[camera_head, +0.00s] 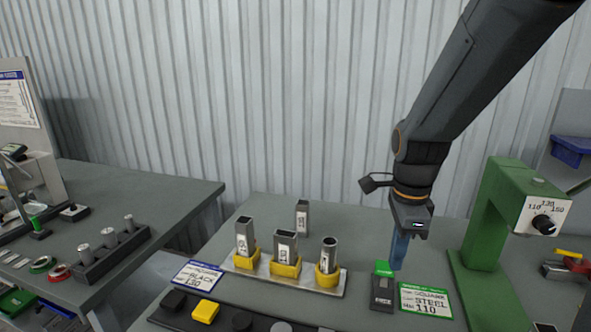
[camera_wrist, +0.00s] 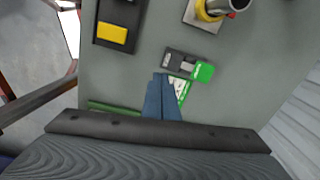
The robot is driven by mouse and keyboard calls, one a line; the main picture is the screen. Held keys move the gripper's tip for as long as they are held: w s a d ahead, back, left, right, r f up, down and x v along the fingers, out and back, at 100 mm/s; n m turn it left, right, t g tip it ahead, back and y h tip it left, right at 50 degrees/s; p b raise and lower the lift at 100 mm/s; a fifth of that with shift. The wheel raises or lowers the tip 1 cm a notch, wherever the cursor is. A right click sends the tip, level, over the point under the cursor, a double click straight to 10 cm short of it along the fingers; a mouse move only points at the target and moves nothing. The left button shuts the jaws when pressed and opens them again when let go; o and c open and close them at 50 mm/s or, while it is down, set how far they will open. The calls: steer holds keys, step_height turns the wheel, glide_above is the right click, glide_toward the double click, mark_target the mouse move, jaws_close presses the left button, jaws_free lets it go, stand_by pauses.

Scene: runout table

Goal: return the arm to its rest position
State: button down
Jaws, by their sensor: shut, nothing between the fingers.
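My gripper (camera_head: 398,251) points down over the right part of the grey table (camera_head: 345,215), its blue fingers together with nothing between them. In the head view the fingers are just above and behind a small dark block with a green top (camera_head: 383,285) and a green-edged card (camera_head: 425,300) marked "STEEL 110". In the wrist view the closed fingers (camera_wrist: 161,98) overlap part of that card (camera_wrist: 180,88). The arm reaches down from the upper right. I cannot tell whether the fingertips touch the table.
Three metal tubes in yellow holders stand on a plate (camera_head: 238,268) left of my gripper; another tube (camera_head: 302,217) stands behind. A green press (camera_head: 490,225) with a dial is close on the right. A dark strip (camera_head: 170,312) with buttons runs along the front. A gap separates the left table (camera_head: 130,190).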

steer(key=s+a+f+n+b, duration=0.1)
steer(key=f+n, duration=0.3)
steer(key=n, duration=0.6)
steer(key=s+a+f+n+b, duration=0.2)
steer(key=s+a+f+n, duration=0.2)
steer(key=n, duration=0.6)
steer(key=shift+a+f+t, duration=0.2)
steer(key=shift+a+t, duration=0.05)
steer(key=shift+t, duration=0.15)
steer(key=shift+s, duration=0.1)
